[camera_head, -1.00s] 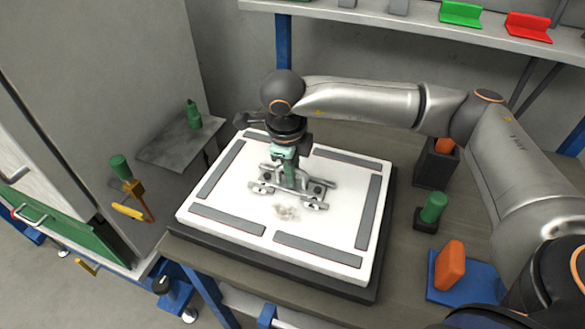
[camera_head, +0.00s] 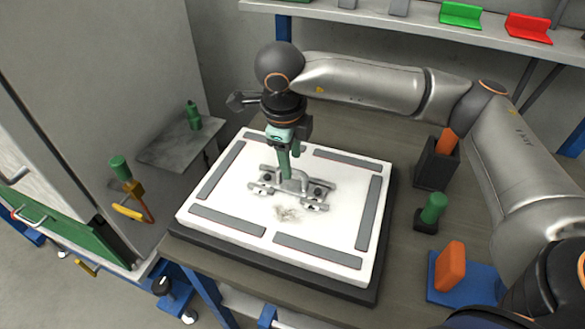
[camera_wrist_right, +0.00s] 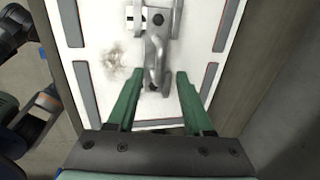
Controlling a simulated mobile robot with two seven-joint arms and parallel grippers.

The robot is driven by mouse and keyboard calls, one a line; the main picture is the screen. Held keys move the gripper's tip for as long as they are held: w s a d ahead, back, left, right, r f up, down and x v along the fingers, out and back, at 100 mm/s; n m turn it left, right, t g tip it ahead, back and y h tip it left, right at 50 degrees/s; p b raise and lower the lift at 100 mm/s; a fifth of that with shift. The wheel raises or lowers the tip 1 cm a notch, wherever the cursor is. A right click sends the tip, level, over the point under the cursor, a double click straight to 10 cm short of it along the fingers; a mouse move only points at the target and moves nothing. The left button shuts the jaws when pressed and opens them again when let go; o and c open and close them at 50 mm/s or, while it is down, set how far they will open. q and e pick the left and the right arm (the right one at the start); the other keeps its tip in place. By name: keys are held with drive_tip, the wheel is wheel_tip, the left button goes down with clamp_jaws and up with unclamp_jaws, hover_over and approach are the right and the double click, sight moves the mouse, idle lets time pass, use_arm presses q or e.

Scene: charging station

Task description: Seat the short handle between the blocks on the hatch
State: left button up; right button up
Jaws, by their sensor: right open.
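The white hatch panel (camera_head: 240,190) lies flat, with grey blocks (camera_head: 318,193) near its middle. The short grey handle (camera_head: 297,182) is a bent bar among these blocks; it also shows in the right wrist view (camera_wrist_right: 158,60). It appears to lie between them, but I cannot tell whether it is fully down. My right gripper (camera_head: 289,168) points down just above the handle, its green fingers open and empty. In the right wrist view the fingers (camera_wrist_right: 158,76) are apart, one on each side of the handle's near end. My left gripper is not in view.
A brown smudge (camera_head: 288,213) marks the panel in front of the blocks. Right of the hatch stand a green-topped piece (camera_head: 433,208), an orange block (camera_head: 450,265) and a dark holder (camera_head: 436,165).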

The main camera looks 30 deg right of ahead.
wheel_tip(320, 180, up, 8)
drive_tip(key=s+a, duration=0.1)
drive_tip(key=shift+f, duration=0.15)
idle(0.5)
